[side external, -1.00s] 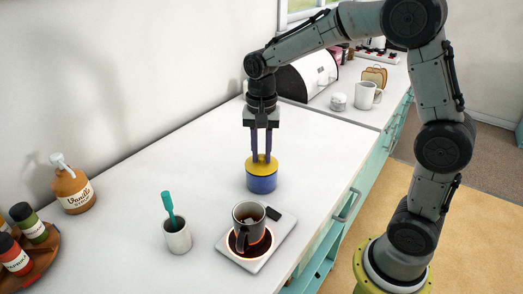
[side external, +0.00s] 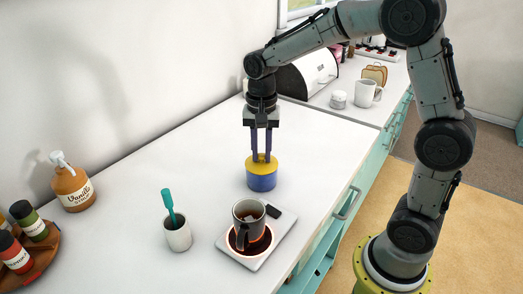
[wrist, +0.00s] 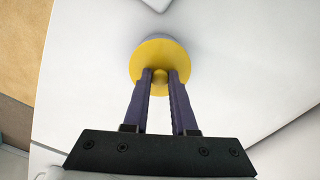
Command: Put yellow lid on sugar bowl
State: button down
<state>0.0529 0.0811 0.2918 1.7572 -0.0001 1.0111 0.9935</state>
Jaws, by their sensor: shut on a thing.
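The blue sugar bowl (side external: 261,182) stands upright on the white counter. The yellow lid (side external: 261,163) sits on top of the bowl and looks level, covering its opening. My gripper (side external: 261,155) points straight down with its purple fingers shut on the lid's knob. In the wrist view, the lid (wrist: 152,58) is a round yellow disc, with my fingertips (wrist: 160,76) on either side of its knob. The lid hides nearly all of the bowl there. Whether the lid is fully seated cannot be told.
A dark mug (side external: 248,217) stands on a glowing warmer plate (side external: 282,232) in front of the bowl. A white cup (side external: 178,236) with a teal-handled utensil (side external: 168,203) is to its left. A syrup bottle (side external: 73,187) and a spice rack (side external: 45,262) are farther left. Counter around the bowl is clear.

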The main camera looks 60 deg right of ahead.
grip_release()
dwell(0.6)
jog(key=shift+r, duration=0.1)
jog(key=shift+r, duration=3.45)
